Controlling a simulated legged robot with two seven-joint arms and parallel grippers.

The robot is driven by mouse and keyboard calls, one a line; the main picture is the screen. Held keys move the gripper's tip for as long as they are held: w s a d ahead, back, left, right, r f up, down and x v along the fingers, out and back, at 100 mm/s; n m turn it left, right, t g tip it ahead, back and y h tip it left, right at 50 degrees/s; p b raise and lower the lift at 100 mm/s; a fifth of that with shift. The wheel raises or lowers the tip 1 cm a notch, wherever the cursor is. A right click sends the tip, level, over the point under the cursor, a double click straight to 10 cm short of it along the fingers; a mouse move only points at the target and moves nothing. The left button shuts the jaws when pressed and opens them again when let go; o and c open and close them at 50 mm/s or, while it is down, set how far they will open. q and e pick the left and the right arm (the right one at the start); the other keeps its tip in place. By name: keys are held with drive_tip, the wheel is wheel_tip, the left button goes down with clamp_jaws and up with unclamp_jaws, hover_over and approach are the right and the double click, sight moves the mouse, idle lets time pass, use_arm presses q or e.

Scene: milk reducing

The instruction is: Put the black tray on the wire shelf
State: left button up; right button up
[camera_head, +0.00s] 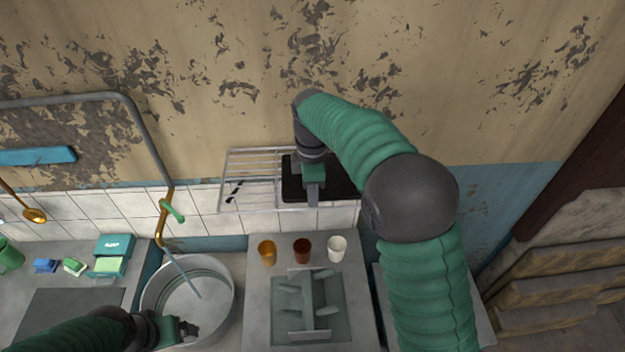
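The black tray (293,188) is at the right part of the wire shelf (262,160) on the wall. It looks level with the shelf's bars; I cannot tell whether it rests on them. My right gripper (313,194) points down at the tray's front part and covers some of it, while my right arm hides the tray's right end. I cannot see whether its fingers hold the tray's edge. My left gripper (187,330) is low at the left, over the front of the round metal pot (225,290), with nothing visible in it.
An orange cup (267,252), a brown cup (302,251) and a white cup (338,249) stand below the shelf, behind a grey rack (308,305). A bent pipe (150,140) rises left of the shelf. Sponges and a teal box (115,244) lie on the left counter.

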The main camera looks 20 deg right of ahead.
wheel_tip(320, 180, up, 10)
drive_tip(key=b, duration=0.1)
drive_tip(key=s+f+m+t, duration=0.2)
drive_tip(key=s+f+m, duration=1.2)
drive_tip(key=s+f, duration=0.6)
drive_tip(key=shift+s+d+m, duration=0.25)
drive_tip(key=shift+d+m, duration=0.15)
drive_tip(key=shift+d, duration=0.05)
drive_tip(key=shift+w+f, duration=0.1)
